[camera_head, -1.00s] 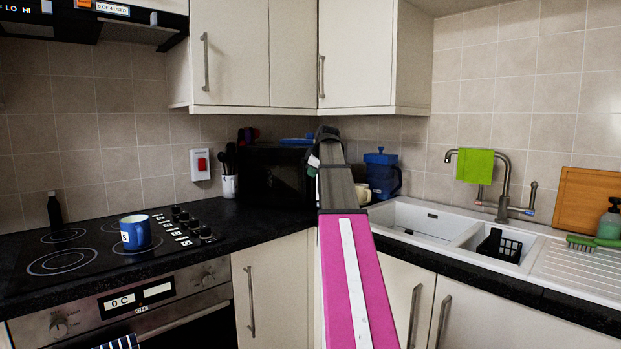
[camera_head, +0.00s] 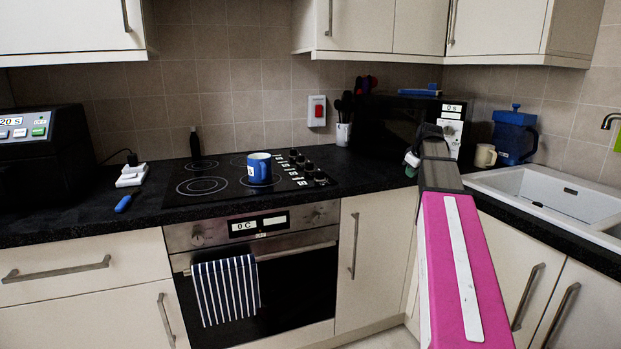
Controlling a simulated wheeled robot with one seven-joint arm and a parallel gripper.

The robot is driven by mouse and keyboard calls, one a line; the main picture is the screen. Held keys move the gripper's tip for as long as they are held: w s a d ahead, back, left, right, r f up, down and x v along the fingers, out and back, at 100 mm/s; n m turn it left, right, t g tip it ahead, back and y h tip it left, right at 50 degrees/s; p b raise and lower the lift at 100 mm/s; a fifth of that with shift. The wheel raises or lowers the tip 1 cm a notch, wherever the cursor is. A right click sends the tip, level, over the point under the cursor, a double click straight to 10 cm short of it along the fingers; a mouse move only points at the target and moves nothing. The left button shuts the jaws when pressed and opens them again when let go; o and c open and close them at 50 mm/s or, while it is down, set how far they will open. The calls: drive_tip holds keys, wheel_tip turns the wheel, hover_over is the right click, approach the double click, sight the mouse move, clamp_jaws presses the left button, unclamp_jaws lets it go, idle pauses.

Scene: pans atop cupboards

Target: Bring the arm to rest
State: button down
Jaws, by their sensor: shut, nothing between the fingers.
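My arm (camera_head: 455,260), pink with a white stripe and a dark grey far section, reaches forward from the bottom right. My gripper (camera_head: 411,163) is small and partly hidden at the arm's dark far end. It is shut and empty. It shows in front of the black counter and the microwave (camera_head: 395,125). I cannot tell its exact distance from them.
A blue mug (camera_head: 259,168) stands on the black hob (camera_head: 220,184) above the oven (camera_head: 285,270). A striped towel (camera_head: 226,290) hangs on the oven handle. The white sink (camera_head: 560,195) is at right, with a blue container (camera_head: 513,137) behind it. An air fryer (camera_head: 45,150) stands at left.

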drive_tip(key=s+a+f+m+g, duration=0.1)
drive_tip(key=s+a+f, duration=0.25)
drive_tip(key=f, duration=0.45)
drive_tip(key=s+a+f+m+g, duration=0.1)
drive_tip(key=s+a+f+m, duration=0.2)
drive_tip(key=f, duration=0.4)
drive_tip(key=s+a+f+g, duration=0.1)
drive_tip(key=s+a+f, duration=0.35)
drive_tip(key=f, duration=0.35)
drive_tip(key=s+a+f+m+g, duration=0.1)
drive_tip(key=s+a+f, duration=0.3)
drive_tip(key=s+f, duration=0.3)
drive_tip(key=s+a+f+m+g+h, duration=0.1)
drive_tip(key=s+a+f, duration=0.3)
drive_tip(key=s+f, duration=0.4)
drive_tip(key=shift+m+g, duration=0.3)
drive_tip(key=shift+m, duration=0.5)
